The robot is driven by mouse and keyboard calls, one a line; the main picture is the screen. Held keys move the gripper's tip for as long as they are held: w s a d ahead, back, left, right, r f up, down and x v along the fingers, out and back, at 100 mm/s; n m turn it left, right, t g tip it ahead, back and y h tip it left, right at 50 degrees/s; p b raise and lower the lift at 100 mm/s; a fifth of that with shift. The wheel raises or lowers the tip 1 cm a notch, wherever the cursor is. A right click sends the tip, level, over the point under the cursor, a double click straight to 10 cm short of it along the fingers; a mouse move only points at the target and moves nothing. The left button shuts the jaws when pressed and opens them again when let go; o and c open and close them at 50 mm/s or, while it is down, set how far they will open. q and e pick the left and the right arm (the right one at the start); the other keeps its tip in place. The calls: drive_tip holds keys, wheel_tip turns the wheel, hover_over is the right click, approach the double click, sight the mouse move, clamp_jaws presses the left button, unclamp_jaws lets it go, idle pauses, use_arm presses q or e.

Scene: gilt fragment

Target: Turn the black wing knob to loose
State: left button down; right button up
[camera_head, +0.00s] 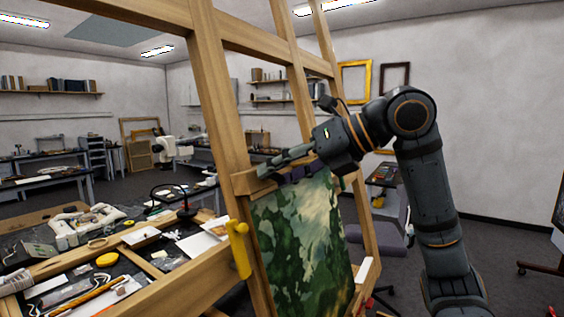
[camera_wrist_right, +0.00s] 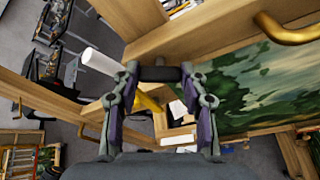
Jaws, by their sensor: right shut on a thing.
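The black wing knob (camera_wrist_right: 160,73) shows in the right wrist view as a short dark bar between my fingertips, against the wooden easel. My right gripper (camera_wrist_right: 159,75) is shut on it, one finger on each end. In the head view my right gripper (camera_head: 268,170) reaches in from the right to the easel's wooden clamp block (camera_head: 245,183), above the painting's top edge. I cannot make out the knob there. My left gripper is in neither view.
The green painting (camera_head: 300,245) stands on the easel (camera_head: 212,90) just below my right gripper. A yellow handle (camera_head: 239,250) sticks out at its left. A cluttered workbench (camera_head: 75,262) fills the lower left. Open floor lies behind.

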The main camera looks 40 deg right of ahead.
drive_tip(key=n+h+p, duration=0.1)
drive_tip(key=n, duration=0.2)
drive_tip(key=shift+r+p, duration=0.1)
drive_tip(key=shift+p, duration=0.25)
drive_tip(key=shift+a+n+h+p, duration=0.1)
drive_tip(key=shift+n+h+p, duration=0.4)
drive_tip(key=shift+n, duration=0.6)
drive_tip(key=o, duration=1.1)
drive_tip(key=shift+s, duration=0.1)
drive_tip(key=shift+o, duration=0.2)
